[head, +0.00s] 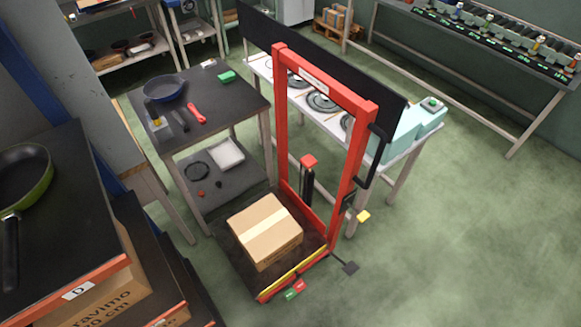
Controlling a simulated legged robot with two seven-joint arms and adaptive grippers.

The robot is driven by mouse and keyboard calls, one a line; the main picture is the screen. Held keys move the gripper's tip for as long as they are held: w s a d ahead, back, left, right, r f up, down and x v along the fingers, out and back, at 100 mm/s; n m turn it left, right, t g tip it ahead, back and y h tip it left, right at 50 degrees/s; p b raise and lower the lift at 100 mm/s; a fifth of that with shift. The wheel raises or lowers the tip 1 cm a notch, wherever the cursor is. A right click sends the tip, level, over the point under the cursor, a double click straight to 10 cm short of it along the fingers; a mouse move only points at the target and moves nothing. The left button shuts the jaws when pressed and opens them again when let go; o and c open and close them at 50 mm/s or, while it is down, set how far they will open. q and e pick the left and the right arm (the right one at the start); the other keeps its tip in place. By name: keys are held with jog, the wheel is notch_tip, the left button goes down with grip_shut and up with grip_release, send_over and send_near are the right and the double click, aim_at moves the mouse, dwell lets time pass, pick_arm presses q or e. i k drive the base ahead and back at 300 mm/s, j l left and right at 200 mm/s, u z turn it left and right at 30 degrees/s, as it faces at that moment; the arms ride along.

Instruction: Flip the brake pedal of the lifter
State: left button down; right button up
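The lifter (332,200) stands in the middle of the head view, with a tall red frame and a dark low platform. A small green and red pedal pair (295,290) sticks out at the platform's near edge, beside a yellow strip. A black flat pedal (346,267) sticks out at the lifter's right side, near the floor. I cannot tell for sure which of them is the brake pedal, or its position. Neither of my grippers is in view.
A cardboard box (264,230) lies on the lifter's platform. A dark table (225,105) with a blue pan stands behind left, and a white workbench (400,155) behind right. Shelves with a green pan (22,178) fill the near left. Green floor (450,240) is free at right.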

aim_at(295, 289)
jog(key=k+j+z, duration=0.1)
jog(key=k, duration=0.45)
jog(key=k+j+z, duration=0.15)
jog(key=k, duration=0.45)
